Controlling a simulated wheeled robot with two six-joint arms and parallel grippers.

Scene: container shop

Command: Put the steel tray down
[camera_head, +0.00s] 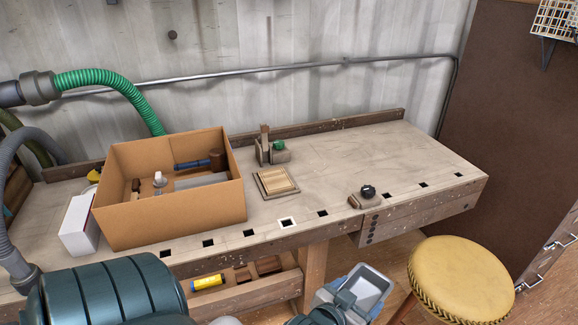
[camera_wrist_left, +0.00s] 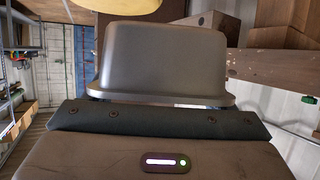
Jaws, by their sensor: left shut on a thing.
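The steel tray (camera_head: 369,284) is a small grey rectangular tray with a raised rim. It is low at the bottom of the head view, in front of the workbench (camera_head: 400,155) and left of the stool. My left gripper (camera_head: 343,303) is shut on its near edge; the fingers are mostly hidden. In the left wrist view the tray (camera_wrist_left: 165,60) fills the upper middle, just beyond the dark gripper edge (camera_wrist_left: 160,104). My right gripper is not in view.
An open cardboard box (camera_head: 180,218) of tools stands on the bench's left. A wooden slatted piece (camera_head: 277,182), a small block with a green part (camera_head: 279,147) and a black-knobbed block (camera_head: 367,193) lie on it. A yellow stool (camera_head: 460,275) stands right. The bench's right half is largely clear.

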